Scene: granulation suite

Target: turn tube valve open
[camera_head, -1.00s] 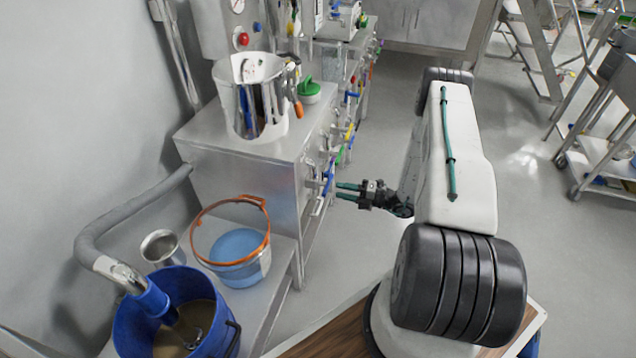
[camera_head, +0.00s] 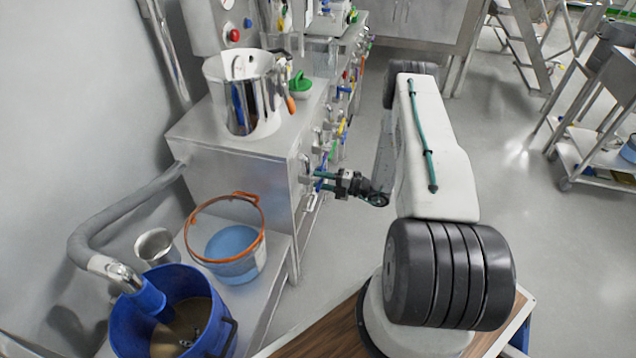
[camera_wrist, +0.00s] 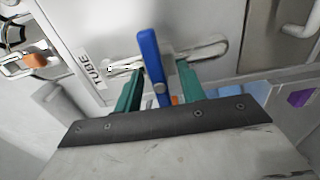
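In the wrist view a metal panel carries a label reading "TUBE" (camera_wrist: 92,74). Next to the label is a valve with a blue lever handle (camera_wrist: 152,62) that stands nearly upright in the picture. My gripper (camera_wrist: 158,84) has its two green fingers spread apart, one on each side of the blue lever, with gaps to it. In the head view my gripper (camera_head: 322,180) is at the front face of the steel cabinet (camera_head: 240,180), among its valves. The blue lever is mostly hidden by the fingers there.
More valves with coloured handles (camera_head: 340,128) run along the cabinet front. A blue bucket (camera_head: 128,328) with a hose and a clear tub with an orange rim (camera_head: 262,240) stand on a low bench at left. Open floor (camera_head: 500,220) lies to the right.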

